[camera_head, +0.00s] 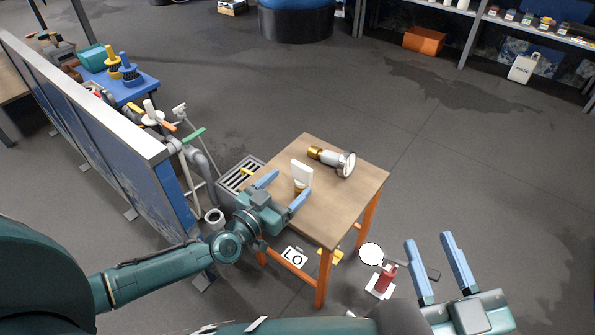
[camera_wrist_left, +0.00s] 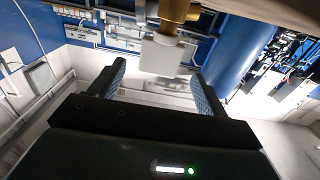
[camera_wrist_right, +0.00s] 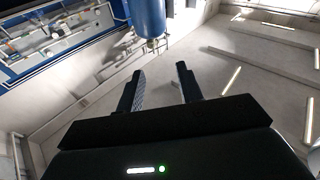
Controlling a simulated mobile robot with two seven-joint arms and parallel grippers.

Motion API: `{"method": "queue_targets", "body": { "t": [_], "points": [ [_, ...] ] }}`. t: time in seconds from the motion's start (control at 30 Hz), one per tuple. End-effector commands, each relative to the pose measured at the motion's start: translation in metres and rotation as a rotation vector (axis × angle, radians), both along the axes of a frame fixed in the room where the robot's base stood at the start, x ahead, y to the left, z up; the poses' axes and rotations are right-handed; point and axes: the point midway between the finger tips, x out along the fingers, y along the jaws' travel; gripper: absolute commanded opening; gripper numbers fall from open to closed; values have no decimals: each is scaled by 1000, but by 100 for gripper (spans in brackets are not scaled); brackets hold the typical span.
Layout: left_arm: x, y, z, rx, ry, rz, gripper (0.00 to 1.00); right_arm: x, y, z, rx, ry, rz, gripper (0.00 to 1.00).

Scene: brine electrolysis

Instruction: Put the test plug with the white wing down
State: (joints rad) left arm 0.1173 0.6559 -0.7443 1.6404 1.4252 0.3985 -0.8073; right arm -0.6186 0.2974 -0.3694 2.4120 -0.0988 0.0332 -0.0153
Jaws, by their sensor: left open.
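The test plug has a flat white wing (camera_head: 301,174) and a brass body (camera_head: 301,188). It appears upright on the wooden table (camera_head: 333,206), near its left side. My left gripper (camera_head: 290,183) is open at the table's left edge, its blue fingers apart. In the left wrist view the white wing (camera_wrist_left: 165,55) is seen just beyond and between the fingertips, with the brass body (camera_wrist_left: 174,12) above it in the picture. I see no clear contact with the fingers. My right gripper (camera_head: 428,241) is open and empty, away from the table.
A brass and silver fitting with a round gauge-like end (camera_head: 334,160) lies at the table's back. A grated box (camera_head: 240,176) and grey pipes stand to the left, beside a blue partition (camera_head: 100,145). A red bottle (camera_head: 385,279) stands on the floor. The table's right and front areas are bare.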

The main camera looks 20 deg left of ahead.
Motion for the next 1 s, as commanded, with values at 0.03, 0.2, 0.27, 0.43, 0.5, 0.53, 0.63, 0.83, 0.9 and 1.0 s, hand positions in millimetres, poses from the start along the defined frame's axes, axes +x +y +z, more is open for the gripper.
{"method": "queue_targets", "body": {
  "t": [0.03, 0.2, 0.27, 0.43, 0.5, 0.53, 0.63, 0.83, 0.9, 1.0],
  "points": [
    [-12, 4, 2, 4, 4, -2, 76, 0, -1, 2, -7, 3, -4, 36],
    [-41, 15, 1, 2, 2, 0, 76, -2, -3, -2, -31, 11, -17, 36],
    [-48, 18, 1, 2, 2, 0, 76, -2, -4, -4, -37, 15, -21, 36],
    [-59, 21, 1, 1, -1, 0, 76, -2, -6, -4, -45, 11, -25, 36],
    [-60, 22, 1, 1, -1, -1, 76, -2, -6, -3, -45, 9, -25, 36],
    [-60, 22, 1, 1, -1, -1, 76, -2, -6, -3, -45, 8, -25, 36],
    [-60, 22, 0, 0, -1, 0, 76, -2, -6, -3, -45, 8, -25, 36],
    [-60, 22, 0, 0, -1, 0, 76, -2, -5, -4, -44, 10, -24, 36],
    [-60, 22, 0, 0, -1, 0, 76, -2, -5, -4, -43, 11, -24, 36],
    [-59, 22, 0, 0, -1, 0, 76, -2, -4, -4, -43, 12, -23, 36]
  ]
}}
